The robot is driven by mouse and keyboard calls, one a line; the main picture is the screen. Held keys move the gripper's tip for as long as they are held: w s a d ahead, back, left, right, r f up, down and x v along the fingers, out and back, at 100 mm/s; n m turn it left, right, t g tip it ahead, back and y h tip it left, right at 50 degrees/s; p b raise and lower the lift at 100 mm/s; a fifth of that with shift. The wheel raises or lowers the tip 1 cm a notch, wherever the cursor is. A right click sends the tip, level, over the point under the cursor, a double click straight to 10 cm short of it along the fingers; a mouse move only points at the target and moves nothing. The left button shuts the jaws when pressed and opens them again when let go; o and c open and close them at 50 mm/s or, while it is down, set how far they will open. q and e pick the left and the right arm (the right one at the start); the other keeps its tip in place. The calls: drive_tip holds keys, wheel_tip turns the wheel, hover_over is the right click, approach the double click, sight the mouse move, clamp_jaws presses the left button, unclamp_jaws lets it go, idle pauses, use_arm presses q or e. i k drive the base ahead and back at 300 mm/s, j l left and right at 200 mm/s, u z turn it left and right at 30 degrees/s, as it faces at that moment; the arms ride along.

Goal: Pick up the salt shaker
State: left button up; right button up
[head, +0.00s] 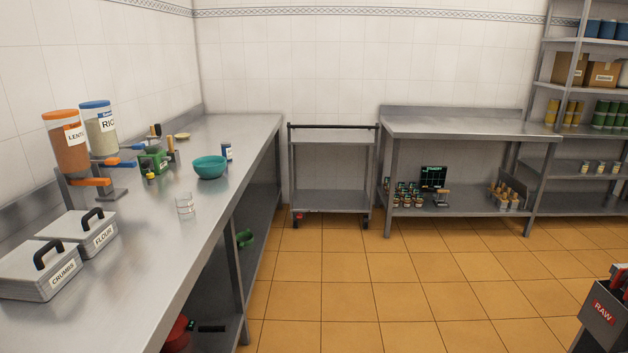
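A small dark blue cylinder (227,151) with a paler label stands upright on the steel counter (235,127) at the left, just behind and right of a teal bowl (210,167). It may be the salt shaker, but its label is too small to read. No other thing in view is clearly a salt shaker. Neither of my grippers is in the head view.
A clear glass (185,206), lidded bins (85,230) and dispensers (67,147) share the counter. Orange floor (340,290) lies open right of it. A cart (332,200) stands at the back wall. A dark container marked RAW (603,312) is at lower right.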

sight(226, 147)
drive_tip(key=i+u, duration=0.15)
drive_tip(key=i, duration=0.4)
drive_tip(key=i+l+u, duration=0.15)
drive_tip(key=i, duration=0.4)
drive_tip(key=i+l+u, duration=0.2)
drive_tip(key=i, duration=0.35)
